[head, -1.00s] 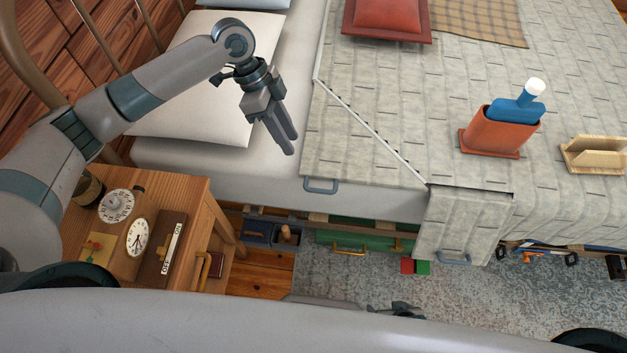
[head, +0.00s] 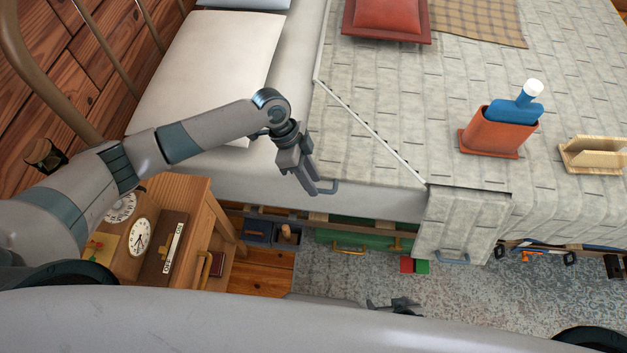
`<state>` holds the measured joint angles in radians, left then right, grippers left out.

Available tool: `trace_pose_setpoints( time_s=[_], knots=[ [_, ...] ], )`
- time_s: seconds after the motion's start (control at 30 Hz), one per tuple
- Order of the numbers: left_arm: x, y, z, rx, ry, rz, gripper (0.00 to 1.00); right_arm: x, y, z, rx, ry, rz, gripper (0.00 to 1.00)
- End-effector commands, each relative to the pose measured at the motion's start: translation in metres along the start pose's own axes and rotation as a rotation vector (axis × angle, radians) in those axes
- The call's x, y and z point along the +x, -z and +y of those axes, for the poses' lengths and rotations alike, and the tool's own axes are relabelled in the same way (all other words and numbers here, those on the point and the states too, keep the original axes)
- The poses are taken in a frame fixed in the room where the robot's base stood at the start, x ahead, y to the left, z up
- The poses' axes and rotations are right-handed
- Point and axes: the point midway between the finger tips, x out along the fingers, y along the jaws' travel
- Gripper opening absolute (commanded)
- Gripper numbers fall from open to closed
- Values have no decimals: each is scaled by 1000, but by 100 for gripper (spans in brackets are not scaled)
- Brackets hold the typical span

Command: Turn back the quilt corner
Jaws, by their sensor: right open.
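The pale grey quilt (head: 450,110) covers the bed and lies flat. A dashed diagonal line (head: 372,134) crosses its near left corner (head: 345,155). A blue-grey loop handle (head: 327,188) sits at that corner's edge. My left gripper (head: 308,188) points down at this handle, its fingertips overlapping the handle's left part in the picture. I cannot tell whether the fingers are around it or how far apart they are. A second similar handle (head: 453,258) is on the quilt's hanging side. My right gripper (head: 395,306) is low, over the rug, partly hidden by my body.
A white pillow (head: 205,70) lies at the left. A bedside table (head: 195,235) with a clock (head: 140,235) stands below my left arm. An orange holder with a blue bottle (head: 492,138) and a wooden stand (head: 592,155) are on the quilt. Storage boxes are under the bed.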

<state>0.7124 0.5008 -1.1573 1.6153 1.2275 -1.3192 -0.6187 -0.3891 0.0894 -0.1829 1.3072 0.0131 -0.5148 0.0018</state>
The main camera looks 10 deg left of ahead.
Motion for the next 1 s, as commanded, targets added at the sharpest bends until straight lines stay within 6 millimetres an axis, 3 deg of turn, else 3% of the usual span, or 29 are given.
trace_pose_setpoints(
  time_s=[0.2, 0.5, 0.63, 1.0],
  knots=[
    [13, 1, 0, 1, 0, 1, 29, 1, -2, -2, 1, 2, -2, 82],
    [14, 0, 0, 1, 0, 1, 29, 1, -1, -9, 8, 9, -2, 82],
    [14, 0, 0, 1, 0, 1, 1, 1, 1, -10, 8, 10, 1, 82],
    [12, 2, 0, -3, -4, -5, 0, -3, 6, -4, 2, 4, 17, 82]
  ],
)
